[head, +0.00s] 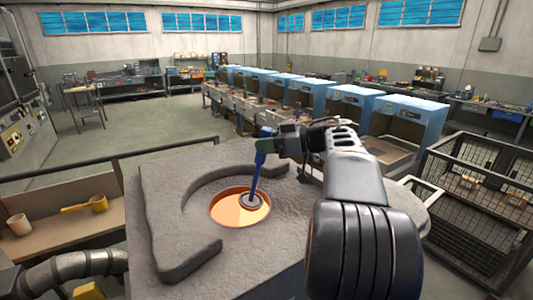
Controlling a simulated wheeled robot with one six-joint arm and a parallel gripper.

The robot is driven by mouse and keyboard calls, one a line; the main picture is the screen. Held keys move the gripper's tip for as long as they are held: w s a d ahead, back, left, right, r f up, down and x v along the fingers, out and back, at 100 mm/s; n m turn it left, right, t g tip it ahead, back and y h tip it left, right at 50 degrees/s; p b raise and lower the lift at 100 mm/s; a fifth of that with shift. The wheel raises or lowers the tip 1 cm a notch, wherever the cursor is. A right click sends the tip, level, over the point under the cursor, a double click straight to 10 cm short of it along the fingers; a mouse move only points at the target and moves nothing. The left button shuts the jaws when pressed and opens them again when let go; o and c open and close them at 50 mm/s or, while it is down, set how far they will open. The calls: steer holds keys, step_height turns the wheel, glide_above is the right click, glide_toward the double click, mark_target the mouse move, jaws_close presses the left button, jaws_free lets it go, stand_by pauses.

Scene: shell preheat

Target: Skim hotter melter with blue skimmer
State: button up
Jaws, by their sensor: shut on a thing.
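My gripper (272,143) is shut on the blue skimmer (259,168) by its upper handle. The skimmer slants down to a round dark head (252,200). The head is over the right part of the round opening of a melter (170,190), at or just above the glowing orange melt (232,212); I cannot tell whether it touches. The melter has a rough grey top with a raised curved wall behind and left of the opening. Only this one melter opening shows, so I cannot compare heat.
A yellow ladle (86,205) and a beige cup (19,225) rest on a shelf at the left. A dark rail (60,172) runs behind it. A wire mesh cage (465,205) stands at the right. A row of blue machines (411,115) lines the back right. Open floor lies at the back left.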

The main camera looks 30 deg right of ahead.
mark_target(267, 128)
steer(key=shift+r, duration=2.55)
steer(key=shift+d, duration=0.1)
